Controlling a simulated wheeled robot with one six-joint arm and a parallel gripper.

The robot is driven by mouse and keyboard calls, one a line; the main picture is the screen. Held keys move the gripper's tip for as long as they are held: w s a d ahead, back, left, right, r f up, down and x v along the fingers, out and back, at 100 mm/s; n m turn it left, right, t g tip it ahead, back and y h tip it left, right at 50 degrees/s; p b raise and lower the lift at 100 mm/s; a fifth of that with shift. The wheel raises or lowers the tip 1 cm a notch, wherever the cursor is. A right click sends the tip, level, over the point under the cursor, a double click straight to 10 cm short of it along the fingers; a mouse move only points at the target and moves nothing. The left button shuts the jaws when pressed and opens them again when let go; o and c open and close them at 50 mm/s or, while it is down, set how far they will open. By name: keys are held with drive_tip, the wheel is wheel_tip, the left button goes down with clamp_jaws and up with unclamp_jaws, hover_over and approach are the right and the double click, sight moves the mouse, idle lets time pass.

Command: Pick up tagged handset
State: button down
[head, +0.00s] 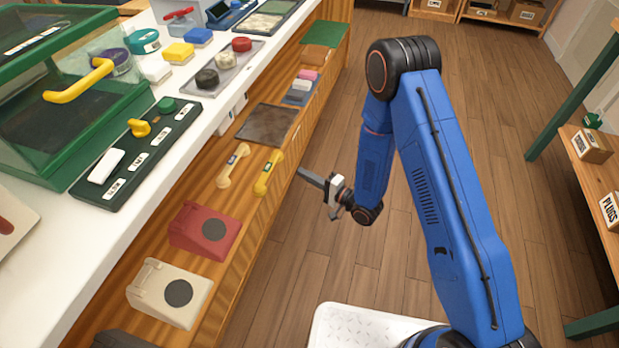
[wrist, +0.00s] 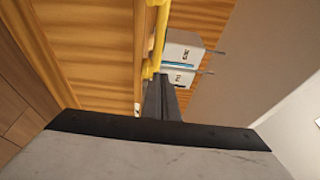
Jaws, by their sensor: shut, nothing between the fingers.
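Two handsets lie side by side on the wooden lower shelf in the head view: a cream handset (head: 233,165) and a yellow handset (head: 268,172) nearer the shelf's front edge. I cannot clearly make out a tag on either. My gripper (head: 301,171) is shut and empty, just right of the yellow handset and apart from it, pointing toward the shelf. In the wrist view the dark shut fingers (wrist: 160,98) point toward the yellow handset (wrist: 160,28), which is partly cut off by the top edge.
A red phone base (head: 205,230) and a cream phone base (head: 170,292) sit nearer on the shelf. A dark mat (head: 267,124) lies beyond the handsets. The white counter (head: 215,85) overhangs at left, with labelled white boxes (wrist: 183,47) beneath it.

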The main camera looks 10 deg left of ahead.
sight(273, 167)
drive_tip(key=a, duration=0.5)
drive_tip(key=w+a, duration=0.1)
drive_tip(key=a, duration=0.1)
drive_tip(key=shift+a, duration=0.25)
drive_tip(key=shift+s+a, duration=0.15)
drive_tip(key=shift+a, duration=0.4)
drive_tip(key=shift+s+a, duration=0.2)
drive_tip(key=shift+a, duration=0.3)
drive_tip(key=shift+s+a, duration=0.2)
drive_tip(key=shift+a, duration=0.3)
